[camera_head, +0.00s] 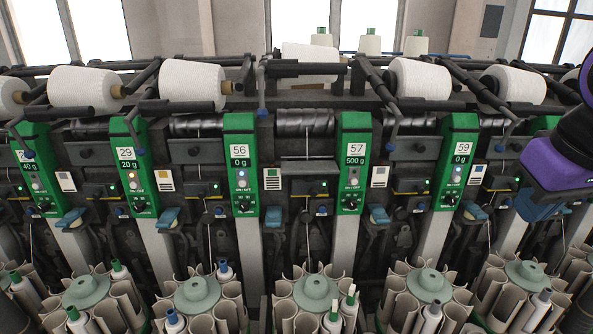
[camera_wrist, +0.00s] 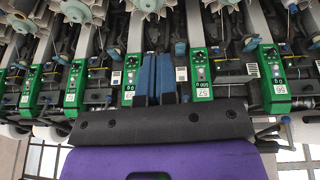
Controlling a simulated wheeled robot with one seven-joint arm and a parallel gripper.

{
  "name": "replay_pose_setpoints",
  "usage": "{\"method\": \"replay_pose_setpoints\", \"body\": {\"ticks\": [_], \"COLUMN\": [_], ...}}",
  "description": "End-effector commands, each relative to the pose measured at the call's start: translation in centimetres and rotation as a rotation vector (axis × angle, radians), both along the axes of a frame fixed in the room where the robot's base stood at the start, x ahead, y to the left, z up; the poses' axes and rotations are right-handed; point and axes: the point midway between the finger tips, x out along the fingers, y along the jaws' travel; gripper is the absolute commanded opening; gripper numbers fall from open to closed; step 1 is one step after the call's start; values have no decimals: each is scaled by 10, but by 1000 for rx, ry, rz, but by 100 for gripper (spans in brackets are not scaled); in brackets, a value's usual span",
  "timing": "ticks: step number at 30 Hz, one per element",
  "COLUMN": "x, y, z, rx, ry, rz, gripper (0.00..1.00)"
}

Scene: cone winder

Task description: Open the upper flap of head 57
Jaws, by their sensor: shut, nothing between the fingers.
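The green panel of head 57 (camera_head: 355,160) stands upright right of the middle in the head view, reading 57 and 500 g. It also shows upside down in the wrist view (camera_wrist: 203,85). Dark covers sit on both sides of it, one on the left (camera_head: 308,168) and one on the right (camera_head: 415,148). I cannot tell which is the upper flap, or whether it is open. My gripper (camera_wrist: 156,62) shows in the wrist view as two blue fingers close together, empty, in front of the machine left of panel 57.
Panel 56 (camera_head: 240,165) and panel 59 (camera_head: 459,160) flank head 57. White yarn cones (camera_head: 420,79) and dark bars line the top. Bobbin magazines (camera_head: 315,292) stick out below. Blue levers (camera_head: 379,215) jut between the heads.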

Motion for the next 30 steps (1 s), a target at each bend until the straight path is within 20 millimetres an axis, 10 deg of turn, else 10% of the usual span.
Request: {"method": "replay_pose_setpoints", "body": {"ticks": [30], "x": [163], "y": [-31], "z": [-109], "rx": [-1025], "ry": [720], "rz": [312], "gripper": [0]}}
